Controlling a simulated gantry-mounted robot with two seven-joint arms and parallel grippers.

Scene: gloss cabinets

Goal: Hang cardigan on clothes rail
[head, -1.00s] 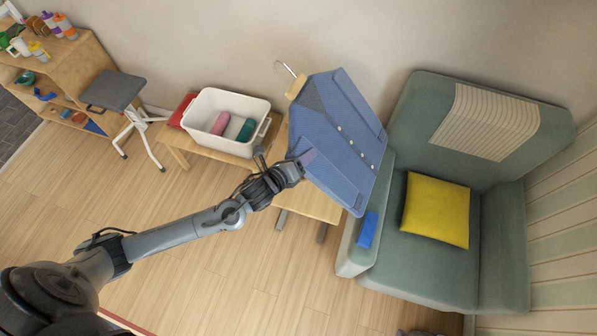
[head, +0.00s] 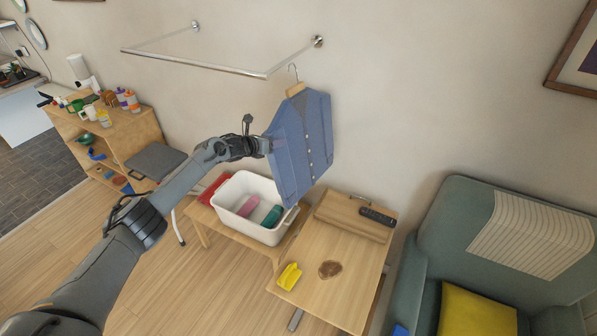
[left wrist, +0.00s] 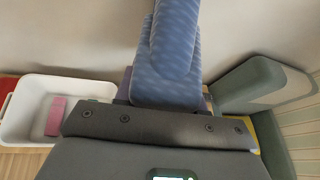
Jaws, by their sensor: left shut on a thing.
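The blue cardigan (head: 303,150) is on a hanger with a wooden top and a metal hook (head: 293,76). My left gripper (head: 270,146) is shut on the cardigan's left side and holds it up in the air, slightly tilted. The cardigan also fills the upper middle of the left wrist view (left wrist: 168,60). The chrome clothes rail (head: 195,64) is fixed to the wall at the top of the head view. The hook is just below and right of the rail's right front corner, apart from it in the picture. My right gripper is not in view.
A white bin (head: 231,190) with pink and green things stands on a low bench below. A wooden table (head: 330,290) holds a remote (head: 377,216) and a yellow object (head: 289,276). A green armchair (head: 450,235) is at right. Wall space around the rail is clear.

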